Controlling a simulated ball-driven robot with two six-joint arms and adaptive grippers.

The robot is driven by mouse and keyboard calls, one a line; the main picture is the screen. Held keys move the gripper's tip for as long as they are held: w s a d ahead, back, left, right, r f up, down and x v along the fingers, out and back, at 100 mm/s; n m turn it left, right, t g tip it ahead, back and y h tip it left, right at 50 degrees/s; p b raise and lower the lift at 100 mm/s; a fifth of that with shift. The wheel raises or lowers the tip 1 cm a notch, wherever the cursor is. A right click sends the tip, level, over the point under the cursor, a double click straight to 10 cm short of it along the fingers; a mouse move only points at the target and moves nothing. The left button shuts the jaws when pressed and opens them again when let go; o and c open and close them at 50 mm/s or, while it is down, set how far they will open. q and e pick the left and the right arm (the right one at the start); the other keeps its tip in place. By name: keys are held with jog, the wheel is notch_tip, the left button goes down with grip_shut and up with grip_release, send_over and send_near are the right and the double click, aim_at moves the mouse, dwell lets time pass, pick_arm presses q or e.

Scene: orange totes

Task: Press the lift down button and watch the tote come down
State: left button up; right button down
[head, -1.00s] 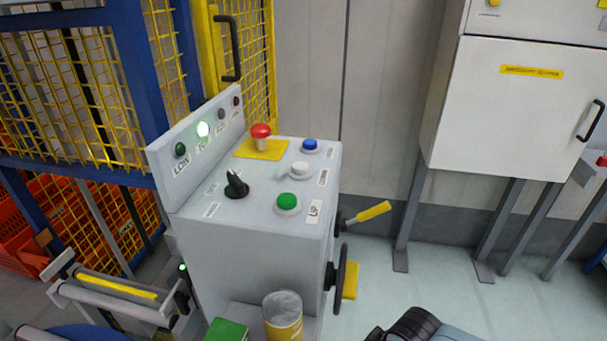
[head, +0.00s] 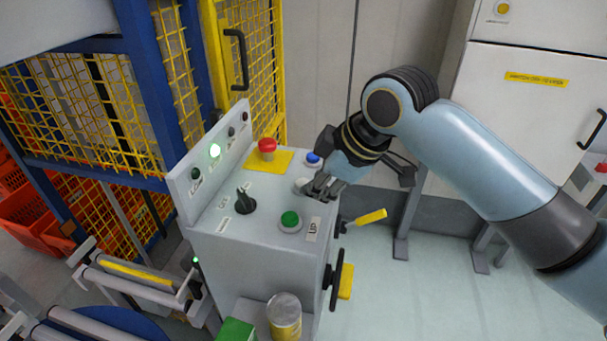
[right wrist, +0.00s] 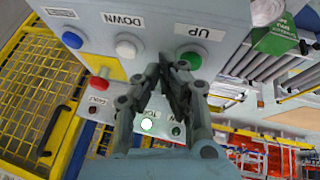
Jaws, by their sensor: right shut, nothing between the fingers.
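The grey control panel (head: 262,238) has a white button (head: 301,185), labelled DOWN in the right wrist view (right wrist: 126,47). A green button (head: 290,219), labelled UP, stands nearer the front; it also shows in the right wrist view (right wrist: 189,58). My right gripper (head: 318,190) is shut and empty, with its tips close beside the white button in the head view. In the right wrist view the tips lie between the white and green buttons; whether they touch anything is unclear. One indicator lamp (head: 215,151) is lit. Orange totes (head: 40,212) show at left. My left gripper is not in view.
A red mushroom button (head: 267,146), a blue button (head: 313,159) and a black selector knob (head: 245,203) share the panel. A can (head: 284,316) and a green box (head: 236,330) sit at its foot. Yellow mesh fencing (head: 90,100) stands behind, at left.

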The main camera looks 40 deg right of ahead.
jog(key=w+d+r+n+t+y, duration=0.1)
jog(key=w+r+n, duration=0.3)
jog(key=w+r, duration=0.3)
jog(key=shift+w+d+r+p, duration=0.2)
jog(key=shift+w+r+p, duration=0.1)
jog(key=shift+r, duration=0.1)
jog(key=b, duration=0.8)
send_over(299, 184)
notch_tip(299, 184, down, 7)
jog(key=shift+f, duration=0.9)
jog(key=shift+f, duration=0.2)
jog(key=shift+f, duration=0.2)
